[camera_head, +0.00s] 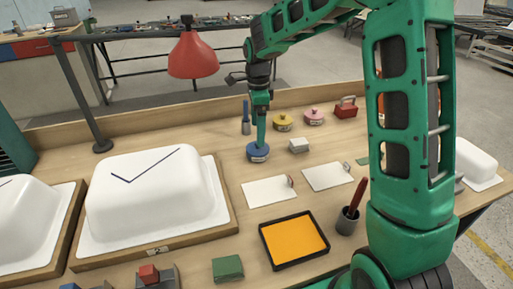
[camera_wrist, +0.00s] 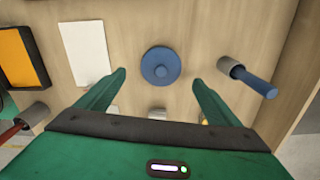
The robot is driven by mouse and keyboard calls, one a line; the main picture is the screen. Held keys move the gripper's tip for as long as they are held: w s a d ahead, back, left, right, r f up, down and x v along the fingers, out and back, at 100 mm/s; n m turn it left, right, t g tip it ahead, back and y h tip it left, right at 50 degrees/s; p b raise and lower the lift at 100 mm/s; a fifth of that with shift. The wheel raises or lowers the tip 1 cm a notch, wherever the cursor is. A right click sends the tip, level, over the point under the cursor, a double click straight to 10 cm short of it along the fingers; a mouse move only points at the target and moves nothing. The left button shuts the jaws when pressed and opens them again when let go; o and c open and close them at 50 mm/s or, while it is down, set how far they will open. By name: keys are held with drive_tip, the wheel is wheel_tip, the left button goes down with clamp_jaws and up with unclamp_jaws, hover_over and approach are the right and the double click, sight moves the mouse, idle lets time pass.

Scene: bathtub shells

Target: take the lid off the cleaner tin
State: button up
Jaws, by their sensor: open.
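A round blue tin with a blue lid and knob (camera_head: 258,153) stands on the workbench, with a pale label on its front too small to read. A yellow tin (camera_head: 283,122) and a pink tin (camera_head: 314,117), both lidded and knobbed, stand behind it to the right. I cannot tell from the labels which is the cleaner tin. My gripper (camera_head: 260,141) points down just over the blue tin. In the wrist view my gripper (camera_wrist: 158,78) is open and empty, and the blue lid (camera_wrist: 160,66) shows between and slightly beyond the fingertips.
A grey holder with a blue handle (camera_head: 246,126) stands close behind the blue tin. A small whitish block (camera_head: 299,146) is to its right. White sheets (camera_head: 269,191) and a yellow-filled black tray (camera_head: 294,240) lie in front. A large white shell (camera_head: 150,200) stands left.

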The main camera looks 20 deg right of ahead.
drive_tip(key=shift+w+d+f, duration=0.1)
drive_tip(key=shift+w+f, duration=0.05)
drive_tip(key=shift+f, duration=2.9)
drive_tip(key=c, duration=1.1)
